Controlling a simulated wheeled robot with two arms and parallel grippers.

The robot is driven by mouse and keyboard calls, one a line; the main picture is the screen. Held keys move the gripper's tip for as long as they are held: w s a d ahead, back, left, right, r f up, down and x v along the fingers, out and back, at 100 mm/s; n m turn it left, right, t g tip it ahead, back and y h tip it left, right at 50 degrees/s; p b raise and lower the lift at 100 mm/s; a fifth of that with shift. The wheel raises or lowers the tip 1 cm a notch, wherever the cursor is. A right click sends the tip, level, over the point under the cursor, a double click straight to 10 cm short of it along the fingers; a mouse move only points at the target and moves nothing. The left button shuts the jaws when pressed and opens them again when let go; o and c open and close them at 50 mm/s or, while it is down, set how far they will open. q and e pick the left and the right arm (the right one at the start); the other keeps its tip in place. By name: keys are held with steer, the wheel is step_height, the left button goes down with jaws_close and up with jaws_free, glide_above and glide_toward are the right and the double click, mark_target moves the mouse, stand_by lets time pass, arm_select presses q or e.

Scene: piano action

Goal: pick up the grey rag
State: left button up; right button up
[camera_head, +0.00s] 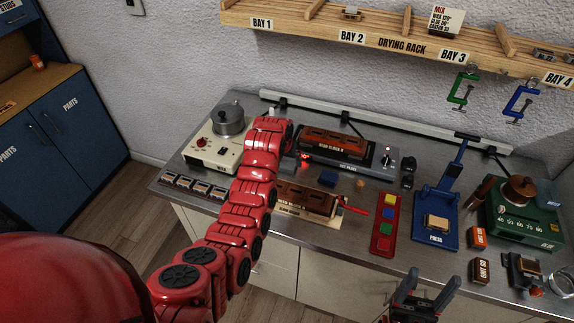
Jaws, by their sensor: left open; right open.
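I cannot make out a grey rag anywhere in the head view; my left arm covers part of the bench. My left arm reaches over the bench, and its gripper (289,164) shows only as a small dark part beside the hot plate (352,170), mostly hidden behind the arm. It is open, and I cannot see anything in it. My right gripper (431,283) is at the bottom of the view, in front of the bench edge, open with its two dark fingers apart and empty.
The steel bench (355,252) holds a pot (229,120) on a cream heater, a glue block (305,200), a red tray of coloured buttons (386,222), a blue press (436,217) and a green dial unit (520,218). A drying rack (400,42) with hanging clamps is above.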

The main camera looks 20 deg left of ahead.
mark_target(286, 167)
arm_select(q)
steer(key=shift+f+p, duration=0.15)
steer(key=shift+p, duration=0.15)
steer(key=p+x, duration=0.2)
steer(key=shift+a+f, duration=0.25)
steer(key=shift+f, duration=0.05)
steer(key=shift+x, duration=1.1)
steer(key=shift+c, duration=0.3)
steer(key=shift+s, duration=0.1)
steer(key=c, duration=1.2)
